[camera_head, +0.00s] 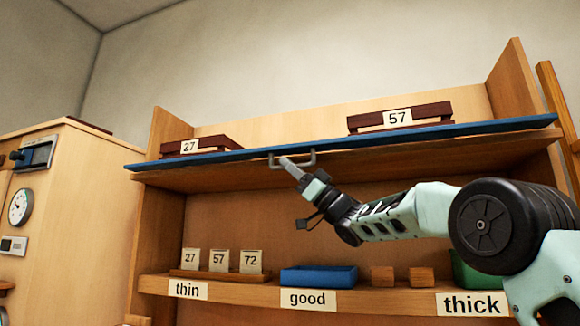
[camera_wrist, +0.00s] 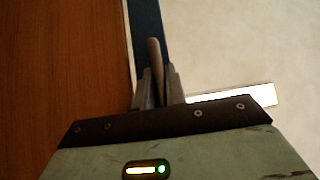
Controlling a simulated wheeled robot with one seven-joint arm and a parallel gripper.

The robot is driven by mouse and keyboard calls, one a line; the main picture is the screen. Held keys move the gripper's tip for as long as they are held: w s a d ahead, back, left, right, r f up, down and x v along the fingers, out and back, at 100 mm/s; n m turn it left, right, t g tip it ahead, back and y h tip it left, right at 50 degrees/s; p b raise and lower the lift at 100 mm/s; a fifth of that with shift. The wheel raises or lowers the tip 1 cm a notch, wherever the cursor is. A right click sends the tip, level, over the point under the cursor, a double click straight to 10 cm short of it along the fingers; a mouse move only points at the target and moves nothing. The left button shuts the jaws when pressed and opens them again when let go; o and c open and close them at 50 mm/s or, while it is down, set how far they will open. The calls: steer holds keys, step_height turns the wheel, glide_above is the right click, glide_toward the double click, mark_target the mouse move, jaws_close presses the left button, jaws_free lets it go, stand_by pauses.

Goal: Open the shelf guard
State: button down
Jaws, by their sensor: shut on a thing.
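The shelf guard (camera_head: 350,142) is a long blue strip along the front of the upper shelf in the head view. It lies raised and nearly level, with a small grey bar handle (camera_head: 310,160) at its middle. My gripper (camera_head: 285,162) is at the left end of this handle, shut on it. In the wrist view my gripper (camera_wrist: 157,90) has its fingers closed around the upright grey handle bar (camera_wrist: 155,55). The blue guard edge (camera_wrist: 147,22) runs behind it, with brown wood on the left. The fingertips partly hide the handle.
Dark red trays with cards 27 (camera_head: 190,146) and 57 (camera_head: 397,117) stand on the upper shelf. The lower shelf (camera_head: 240,289) holds several number cards, a blue tray (camera_head: 318,276), two wooden blocks (camera_head: 421,276) and a green bin (camera_head: 475,272). A cabinet with a gauge (camera_head: 20,206) stands left.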

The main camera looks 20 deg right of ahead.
steer(key=shift+w+d+f+n+g+y, duration=0.1)
steer(key=shift+n+g+y, duration=0.1)
steer(key=shift+n+g, duration=0.4)
steer(key=shift+w+d+n+g+y, duration=0.1)
steer(key=shift+n+g+y, duration=0.1)
steer(key=shift+n+g, duration=0.6)
steer(key=shift+n, duration=0.1)
steer(key=c, duration=1.5)
jaws_free()
steer(key=shift+o, duration=0.2)
steer(key=b+v, duration=0.4)
steer(key=v, duration=1.3)
steer(key=shift+f+b, duration=0.25)
steer(key=shift+b, duration=0.05)
